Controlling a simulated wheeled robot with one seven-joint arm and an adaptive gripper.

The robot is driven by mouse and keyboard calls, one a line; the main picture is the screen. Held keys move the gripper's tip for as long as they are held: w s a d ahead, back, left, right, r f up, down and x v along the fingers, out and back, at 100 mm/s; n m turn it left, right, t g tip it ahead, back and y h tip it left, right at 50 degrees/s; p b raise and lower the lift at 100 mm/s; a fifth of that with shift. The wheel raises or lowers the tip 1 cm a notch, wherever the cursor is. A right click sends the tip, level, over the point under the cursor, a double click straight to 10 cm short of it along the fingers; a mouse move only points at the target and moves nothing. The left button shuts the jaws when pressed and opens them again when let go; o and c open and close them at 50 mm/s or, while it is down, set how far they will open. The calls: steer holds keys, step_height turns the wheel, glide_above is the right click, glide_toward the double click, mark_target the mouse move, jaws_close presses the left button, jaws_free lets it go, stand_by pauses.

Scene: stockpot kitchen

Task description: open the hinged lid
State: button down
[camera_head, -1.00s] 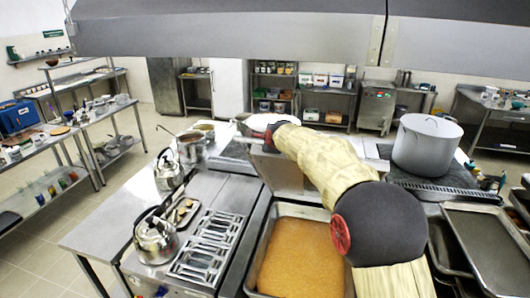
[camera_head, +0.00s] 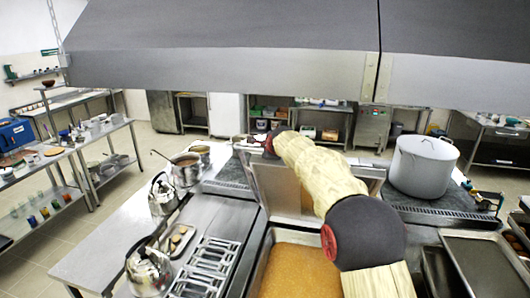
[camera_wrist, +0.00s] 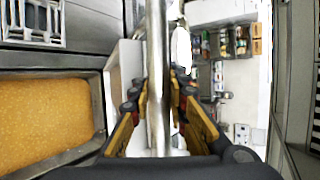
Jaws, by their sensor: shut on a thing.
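The hinged lid (camera_head: 275,188) is a steel panel standing steeply raised behind the pan (camera_head: 262,250). The pan is open at the front and holds an orange-yellow food. My gripper (camera_head: 267,148) is at the lid's upper edge, partly hidden by my arm. In the wrist view my gripper (camera_wrist: 158,88) is shut on a long steel bar, the lid's handle (camera_wrist: 156,40), which runs between its fingers. The pan (camera_wrist: 98,105) shows left of the fingers there. My arm hides part of the lid's right side in the head view.
A large stockpot (camera_head: 424,165) stands on the range at right. Kettles (camera_head: 149,268) and a cutlery tray (camera_head: 205,268) are left of the pan. Sheet pans (camera_head: 484,262) lie at right. A hood (camera_head: 220,65) hangs low above.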

steer(key=c, duration=2.1)
jaws_free()
steer(key=shift+r, duration=0.65)
steer(key=shift+o, duration=1.1)
steer(key=shift+s, duration=0.35)
steer(key=shift+o, duration=1)
steer(key=shift+w+f, duration=0.1)
steer(key=shift+f, duration=0.3)
steer(key=shift+f, duration=0.1)
steer(key=v, duration=1.2)
steer(key=shift+a, duration=0.1)
